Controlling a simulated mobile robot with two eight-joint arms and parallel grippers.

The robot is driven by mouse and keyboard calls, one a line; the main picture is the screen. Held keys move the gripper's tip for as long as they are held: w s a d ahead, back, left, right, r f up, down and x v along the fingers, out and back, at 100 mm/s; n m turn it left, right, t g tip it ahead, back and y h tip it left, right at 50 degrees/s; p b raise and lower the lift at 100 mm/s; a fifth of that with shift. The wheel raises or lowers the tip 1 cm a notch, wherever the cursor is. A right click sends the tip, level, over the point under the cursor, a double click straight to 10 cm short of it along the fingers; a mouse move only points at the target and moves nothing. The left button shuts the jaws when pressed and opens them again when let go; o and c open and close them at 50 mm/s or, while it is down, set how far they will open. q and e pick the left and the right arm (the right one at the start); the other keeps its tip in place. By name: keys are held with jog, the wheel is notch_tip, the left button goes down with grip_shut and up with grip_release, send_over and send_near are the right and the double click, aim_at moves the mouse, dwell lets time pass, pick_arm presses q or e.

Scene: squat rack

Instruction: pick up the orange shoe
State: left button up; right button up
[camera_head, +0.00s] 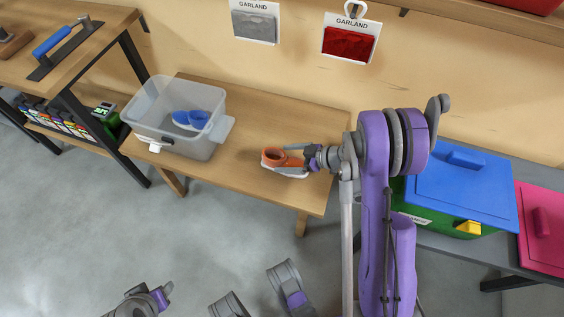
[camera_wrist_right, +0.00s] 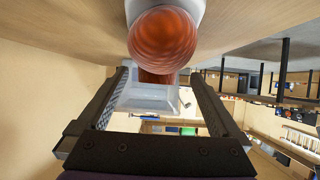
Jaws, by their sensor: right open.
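The orange shoe (camera_head: 272,156), with a white sole, sits on the wooden bench near its right end. In the right wrist view its rounded orange end (camera_wrist_right: 163,40) fills the top middle. My right gripper (camera_head: 305,157) reaches in from the right, at the shoe's right side. In the wrist view the right gripper (camera_wrist_right: 158,78) is open, its two dark fingers apart, with the shoe ahead between and beyond their tips. I cannot tell whether they touch it. Links of my left arm show at the bottom of the head view, but no left fingers are visible.
A clear bin (camera_head: 211,142) holding blue shoes (camera_head: 190,118) stands on the bench (camera_head: 250,120), left of the orange shoe. A green box with a blue lid (camera_head: 465,185) and a pink-lidded box (camera_head: 545,225) stand at the right. Garland bags (camera_head: 349,45) hang on the wall behind.

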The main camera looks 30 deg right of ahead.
aim_at(278, 158)
jog(key=x, duration=0.4)
jog(key=shift+w+d+b, duration=0.1)
jog(key=shift+b, duration=0.3)
jog(key=c, duration=1.6)
